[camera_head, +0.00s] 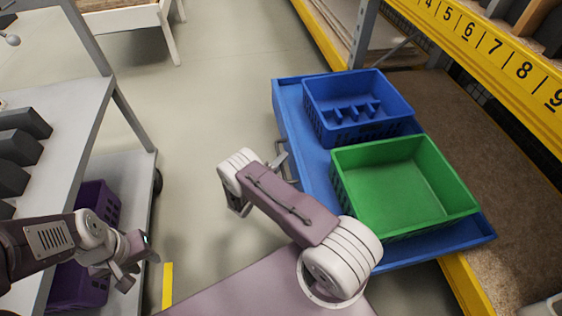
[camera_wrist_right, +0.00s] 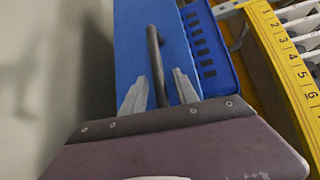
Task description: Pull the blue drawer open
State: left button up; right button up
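The blue drawer (camera_head: 297,125) stands out from the shelf unit on the right of the head view, with a blue basket (camera_head: 358,105) and a green basket (camera_head: 400,190) in it. Its dark bar handle (camera_wrist_right: 154,50) is on the front face, partly hidden by my right arm in the head view. My right gripper (camera_wrist_right: 158,80) has its fingers apart, one on each side of the handle, with a small gap seen on both sides. My left gripper (camera_head: 138,268) is open and empty at the lower left, away from the drawer.
A grey cart (camera_head: 62,165) with dark blocks on top and purple baskets (camera_head: 82,283) below stands at the left. A yellow numbered shelf beam (camera_head: 490,45) runs above the drawer. Open floor (camera_head: 200,110) lies between cart and drawer.

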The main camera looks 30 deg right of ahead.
jog(key=shift+a+r, duration=0.15)
jog(key=shift+a, duration=0.05)
jog(key=p+v, duration=0.4)
jog(key=v, duration=0.4)
jog(key=shift+s+a, duration=0.25)
jog(key=shift+s, duration=0.05)
